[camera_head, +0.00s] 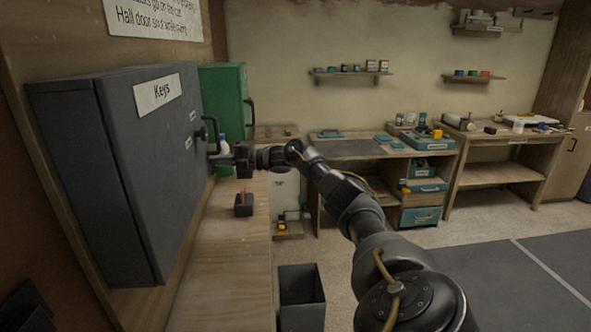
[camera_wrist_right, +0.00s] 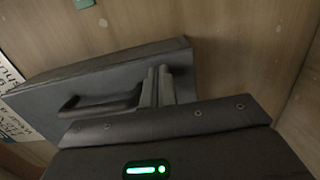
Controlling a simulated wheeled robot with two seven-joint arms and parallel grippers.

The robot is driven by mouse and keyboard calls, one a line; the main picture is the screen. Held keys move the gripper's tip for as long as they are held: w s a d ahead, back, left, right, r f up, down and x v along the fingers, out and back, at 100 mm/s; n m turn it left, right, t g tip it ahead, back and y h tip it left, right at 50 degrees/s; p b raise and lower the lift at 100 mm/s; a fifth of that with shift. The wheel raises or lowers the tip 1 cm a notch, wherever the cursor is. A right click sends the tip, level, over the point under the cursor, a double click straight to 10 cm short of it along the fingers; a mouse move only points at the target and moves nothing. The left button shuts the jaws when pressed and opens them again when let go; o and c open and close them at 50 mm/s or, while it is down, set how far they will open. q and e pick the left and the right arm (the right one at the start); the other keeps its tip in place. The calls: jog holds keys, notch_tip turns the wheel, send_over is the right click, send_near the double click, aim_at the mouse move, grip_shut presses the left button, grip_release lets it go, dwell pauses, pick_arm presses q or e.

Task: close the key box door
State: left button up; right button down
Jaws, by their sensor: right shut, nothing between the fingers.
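The grey key box (camera_head: 75,150) is on the wooden wall at the left, above a wooden ledge. Its door (camera_head: 155,160) carries a "Keys" label and looks flush with the box, with no clear gap showing. A dark door handle (camera_head: 211,130) sits near the door's far edge; it also shows in the right wrist view (camera_wrist_right: 95,104). My right gripper (camera_head: 217,157) is shut and empty, its fingertips at the door face beside the handle. In the wrist view the fingers (camera_wrist_right: 157,84) appear against the door; exact contact is hard to tell. My left gripper is not in view.
A green cabinet (camera_head: 222,95) with a handle stands just beyond the key box. A small dark holder (camera_head: 243,205) is on the ledge (camera_head: 225,270) below my right gripper. A dark bin (camera_head: 301,300) stands on the floor. Workbenches (camera_head: 365,150) line the back wall.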

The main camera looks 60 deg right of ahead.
jog(key=shift+a+r, duration=0.15)
jog(key=d+b+v, duration=0.1)
jog(key=b+v, duration=0.3)
jog(key=v, duration=1)
jog(key=shift+w+d+b, duration=0.2)
jog(key=shift+w+b, duration=0.1)
jog(key=shift+b, duration=0.05)
